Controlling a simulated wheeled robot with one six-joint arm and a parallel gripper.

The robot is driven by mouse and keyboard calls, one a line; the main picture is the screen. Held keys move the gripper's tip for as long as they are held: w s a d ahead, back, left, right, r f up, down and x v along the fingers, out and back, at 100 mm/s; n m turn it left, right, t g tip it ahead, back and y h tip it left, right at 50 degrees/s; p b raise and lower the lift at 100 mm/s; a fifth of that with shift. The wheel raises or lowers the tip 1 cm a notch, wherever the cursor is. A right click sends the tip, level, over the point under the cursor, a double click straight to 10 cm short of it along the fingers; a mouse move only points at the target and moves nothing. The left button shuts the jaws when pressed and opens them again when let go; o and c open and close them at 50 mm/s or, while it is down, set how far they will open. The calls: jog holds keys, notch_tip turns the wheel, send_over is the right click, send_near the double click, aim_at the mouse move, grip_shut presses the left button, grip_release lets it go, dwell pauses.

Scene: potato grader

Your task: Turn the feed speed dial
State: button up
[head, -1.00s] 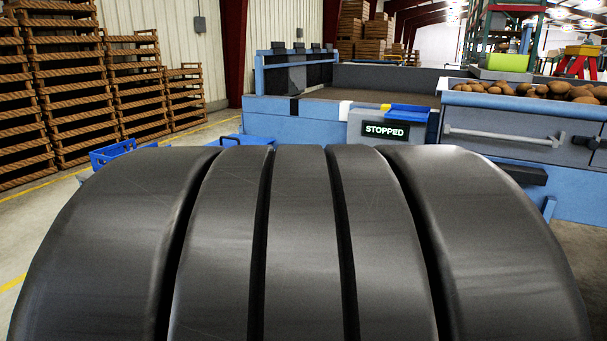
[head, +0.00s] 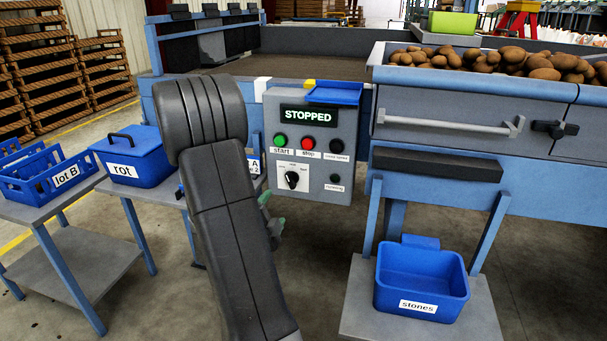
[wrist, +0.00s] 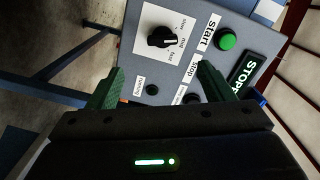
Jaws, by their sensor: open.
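The dial is a black knob on a white plate on the grey control panel; it shows in the head view (head: 291,180) and in the wrist view (wrist: 162,37). In the head view my gripper (head: 268,215) is mostly hidden behind my arm, below and left of the dial. It does not appear to touch the dial.
The panel (head: 260,125) has a "STOPPED" display (head: 307,115), a green start button (head: 280,141), a red stop button (head: 307,143) and black buttons. A blue tray (head: 334,93) tops it. The rot bin (head: 135,158) stands left, the stones bin (head: 421,280) lower right.

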aim_at(290, 183)
jog(key=shift+m, duration=0.3)
jog(key=x, duration=0.4)
jog(key=b+x, duration=0.1)
jog(key=x, duration=0.9)
jog(key=shift+w+d+r, duration=0.1)
jog(key=shift+d+r, duration=0.15)
jog(key=shift+r, duration=0.1)
jog(key=shift+c, duration=0.4)
jog(key=c, duration=0.9)
jog(key=shift+n+b, duration=0.3)
jog(key=shift+n, duration=2.6)
